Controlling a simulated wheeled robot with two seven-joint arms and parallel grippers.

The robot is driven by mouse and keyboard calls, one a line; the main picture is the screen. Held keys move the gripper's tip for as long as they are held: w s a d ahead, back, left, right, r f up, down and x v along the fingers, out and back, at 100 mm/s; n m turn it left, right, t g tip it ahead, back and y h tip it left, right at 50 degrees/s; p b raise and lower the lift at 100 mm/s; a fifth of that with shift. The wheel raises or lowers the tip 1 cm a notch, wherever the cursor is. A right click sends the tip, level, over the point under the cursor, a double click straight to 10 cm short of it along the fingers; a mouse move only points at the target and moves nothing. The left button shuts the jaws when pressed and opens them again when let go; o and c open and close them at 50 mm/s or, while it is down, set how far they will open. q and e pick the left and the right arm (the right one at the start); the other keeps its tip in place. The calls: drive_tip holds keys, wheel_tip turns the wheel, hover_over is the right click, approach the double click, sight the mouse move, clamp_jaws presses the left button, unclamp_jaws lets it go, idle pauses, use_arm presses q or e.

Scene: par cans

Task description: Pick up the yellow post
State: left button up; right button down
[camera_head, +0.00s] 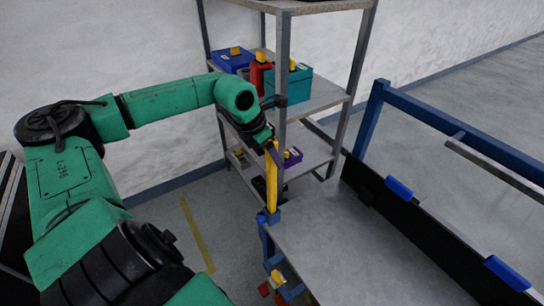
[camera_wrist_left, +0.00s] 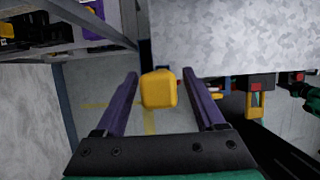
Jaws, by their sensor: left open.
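My left gripper (camera_head: 271,146) is at the top of the post in the head view. In the left wrist view, the top end of the yellow post (camera_wrist_left: 159,89) shows between the two purple fingers of my left gripper (camera_wrist_left: 160,74). The fingers are apart, with a gap on each side of the post. My right gripper is not seen.
The grey tabletop (camera_head: 340,255) lies right of the post. A metal shelf rack (camera_head: 283,70) stands just behind my left gripper, with a teal bin (camera_head: 296,85), a blue bin (camera_head: 232,60) and a red can (camera_head: 260,75). A blue rail (camera_head: 460,130) runs along the right.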

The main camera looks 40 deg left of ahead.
use_arm(q)
drive_tip(key=shift+p+x, duration=0.4)
drive_tip(key=shift+x, duration=1.1)
drive_tip(key=shift+r, duration=0.1)
drive_tip(key=c, duration=1.1)
clamp_jaws()
drive_tip(key=shift+w+r, duration=0.1)
